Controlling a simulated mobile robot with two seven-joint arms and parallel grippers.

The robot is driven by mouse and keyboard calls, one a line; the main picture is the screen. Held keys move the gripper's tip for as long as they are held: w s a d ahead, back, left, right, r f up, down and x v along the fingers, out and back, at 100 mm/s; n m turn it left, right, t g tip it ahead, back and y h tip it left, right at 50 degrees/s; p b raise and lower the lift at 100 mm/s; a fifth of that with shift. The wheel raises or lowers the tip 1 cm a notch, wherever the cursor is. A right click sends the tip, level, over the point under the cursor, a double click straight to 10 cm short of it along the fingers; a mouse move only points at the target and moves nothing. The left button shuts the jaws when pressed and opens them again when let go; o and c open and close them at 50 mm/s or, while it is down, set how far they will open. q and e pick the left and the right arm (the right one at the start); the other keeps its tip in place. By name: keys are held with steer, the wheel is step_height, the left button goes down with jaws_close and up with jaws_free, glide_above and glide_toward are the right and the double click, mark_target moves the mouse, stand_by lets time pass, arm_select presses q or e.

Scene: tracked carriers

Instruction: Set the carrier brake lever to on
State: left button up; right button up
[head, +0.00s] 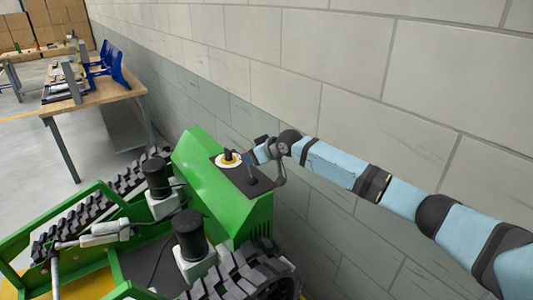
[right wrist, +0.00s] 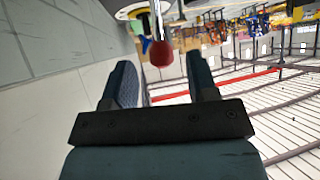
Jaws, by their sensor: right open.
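The green tracked carrier (head: 188,157) stands against the wall in the head view. Its sloping housing has a dark panel (head: 236,173) with a yellow-and-white dial (head: 229,162). In the right wrist view, a lever with a red knob (right wrist: 162,53) on a metal stem shows between the fingertips. I take it for the brake lever; its on and off marks cannot be read. My right gripper (head: 258,156) is by the panel; in the right wrist view its fingers (right wrist: 160,62) are open, on either side of the knob, with no clear contact. My left gripper is not in view.
A block wall (head: 300,95) runs close behind the carrier and my right arm. Black rubber tracks (head: 240,275) and black cylindrical units (head: 190,235) are in front of the housing. A wooden table (head: 95,95) with blue items stands at the back left.

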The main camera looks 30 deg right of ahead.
steer(key=v, duration=0.7)
steer(key=shift+s+d+r+b, duration=0.15)
steer(key=shift+s+r+b, duration=0.05)
steer(key=shift+s+b, duration=0.2)
